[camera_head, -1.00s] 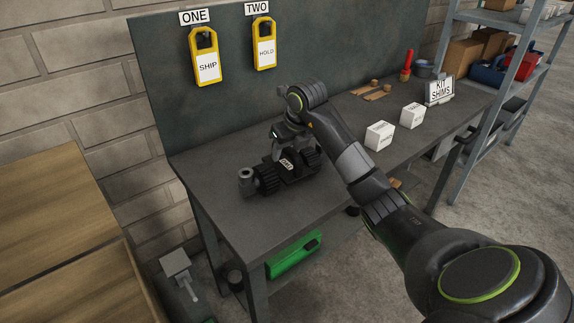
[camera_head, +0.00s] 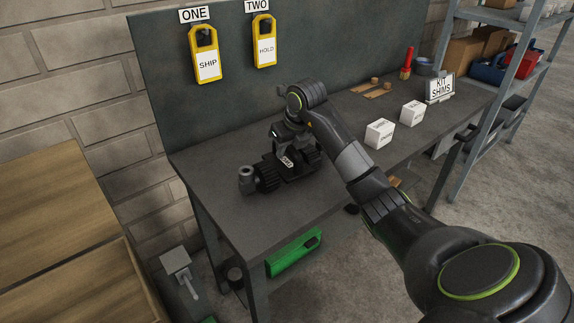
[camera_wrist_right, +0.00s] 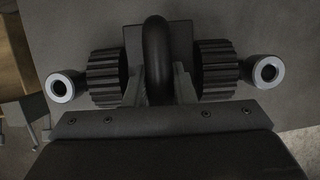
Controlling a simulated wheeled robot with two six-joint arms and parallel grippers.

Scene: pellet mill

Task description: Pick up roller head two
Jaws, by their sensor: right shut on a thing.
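A dark roller head (camera_head: 266,182) with two ribbed rollers and grey round end pieces is at the left part of the grey workbench (camera_head: 228,214). It has a small white label on its front, too small to read surely. My right gripper (camera_head: 286,146) comes down over its middle from above. In the right wrist view, the gripper is shut on the dark curved handle (camera_wrist_right: 158,60), with a ribbed roller (camera_wrist_right: 103,77) on either side. The roller head sits level and seems to rest on the bench; I see no clear gap under it. My left gripper is out of view.
Yellow tags hang on the back panel under signs ONE (camera_head: 205,55) and TWO (camera_head: 265,42). Two white boxes (camera_head: 379,134) stand right of my forearm, near the KIT SHIMS sign (camera_head: 440,88). A red-handled tool (camera_head: 406,64) stands behind. The bench's front-left area is clear.

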